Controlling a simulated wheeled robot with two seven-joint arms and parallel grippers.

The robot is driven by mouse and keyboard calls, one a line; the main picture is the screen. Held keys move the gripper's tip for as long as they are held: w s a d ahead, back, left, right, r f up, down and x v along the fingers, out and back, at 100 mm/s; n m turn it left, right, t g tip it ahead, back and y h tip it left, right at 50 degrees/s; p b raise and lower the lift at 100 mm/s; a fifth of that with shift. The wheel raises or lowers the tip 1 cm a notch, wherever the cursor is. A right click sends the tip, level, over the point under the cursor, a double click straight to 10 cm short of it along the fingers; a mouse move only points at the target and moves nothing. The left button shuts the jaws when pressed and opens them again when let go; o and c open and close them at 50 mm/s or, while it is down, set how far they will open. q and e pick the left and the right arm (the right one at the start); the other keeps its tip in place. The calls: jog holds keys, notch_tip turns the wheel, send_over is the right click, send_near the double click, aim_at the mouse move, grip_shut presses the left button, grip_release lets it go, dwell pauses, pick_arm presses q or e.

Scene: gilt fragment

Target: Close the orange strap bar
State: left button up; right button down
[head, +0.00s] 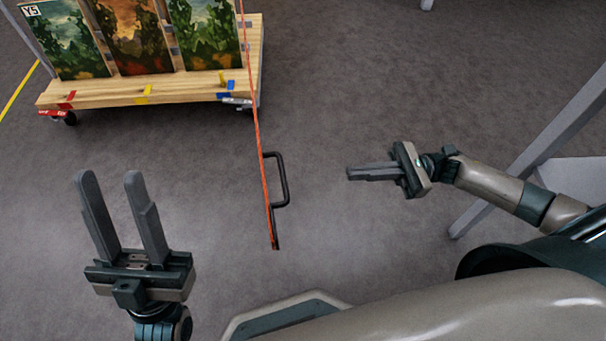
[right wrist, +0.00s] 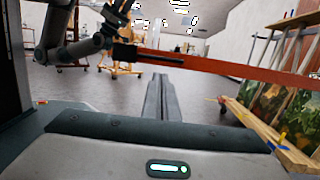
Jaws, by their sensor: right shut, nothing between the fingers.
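The orange strap bar (head: 258,130) shows as a thin line in the head view. It runs from the top edge, past the cart's right end, out over the floor towards me. A black handle (head: 284,180) sticks out from its right side near the close end. In the right wrist view the bar (right wrist: 220,68) crosses beyond my fingers, with a dark end at left. My right gripper (head: 349,173) is shut and empty, right of the handle and apart from it; its fingers also show in the right wrist view (right wrist: 160,80). My left gripper (head: 111,178) is open and empty, left of the bar.
A wooden cart (head: 150,93) on castors carries several upright paintings (head: 138,35) at the upper left. The floor around the bar is clear.

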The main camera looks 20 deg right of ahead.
jog(key=x, duration=1.3)
jog(key=shift+w+a, duration=0.1)
